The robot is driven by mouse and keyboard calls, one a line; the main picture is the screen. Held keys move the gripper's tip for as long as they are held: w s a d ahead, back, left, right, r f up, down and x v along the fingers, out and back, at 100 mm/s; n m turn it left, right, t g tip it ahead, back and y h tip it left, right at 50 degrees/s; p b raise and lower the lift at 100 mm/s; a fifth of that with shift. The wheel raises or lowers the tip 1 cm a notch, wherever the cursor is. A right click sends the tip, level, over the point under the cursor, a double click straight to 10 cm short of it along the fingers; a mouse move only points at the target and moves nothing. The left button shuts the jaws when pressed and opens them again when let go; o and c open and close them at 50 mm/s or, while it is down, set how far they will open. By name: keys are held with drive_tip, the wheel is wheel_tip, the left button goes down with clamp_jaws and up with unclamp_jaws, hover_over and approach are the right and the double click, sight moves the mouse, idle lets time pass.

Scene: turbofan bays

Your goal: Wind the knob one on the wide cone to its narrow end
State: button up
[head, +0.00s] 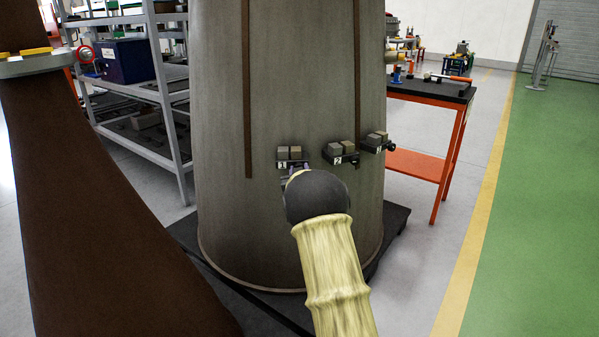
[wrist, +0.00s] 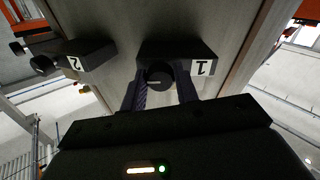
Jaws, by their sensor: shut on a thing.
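The wide cone (head: 300,110) stands upright in the middle of the head view, its wall grey and its wider end low down. Three black blocks sit on its wall, labelled 1 (head: 283,164), 2 (head: 337,160) and a third (head: 375,144) at the right. In the wrist view, the block labelled 1 (wrist: 190,55) carries a round black knob (wrist: 159,76) with a pale line on its face. My gripper (wrist: 160,88) is shut on this knob, one finger on each side. In the head view my own wrist hides the knob and most of the gripper.
The block labelled 2 (wrist: 75,58) is close beside block 1 in the wrist view. A brown cone-like body (head: 90,200) stands at the left. Grey shelves (head: 165,90) are behind it. An orange bench with a dark top (head: 430,90) stands at the right.

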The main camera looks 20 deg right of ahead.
drive_tip(key=shift+f, duration=0.2)
drive_tip(key=o, duration=1)
drive_tip(key=shift+r, duration=0.1)
drive_tip(key=p+v, duration=0.2)
drive_tip(key=v, duration=1.5)
drive_tip(key=shift+s+a, duration=0.15)
drive_tip(key=shift+s, duration=0.05)
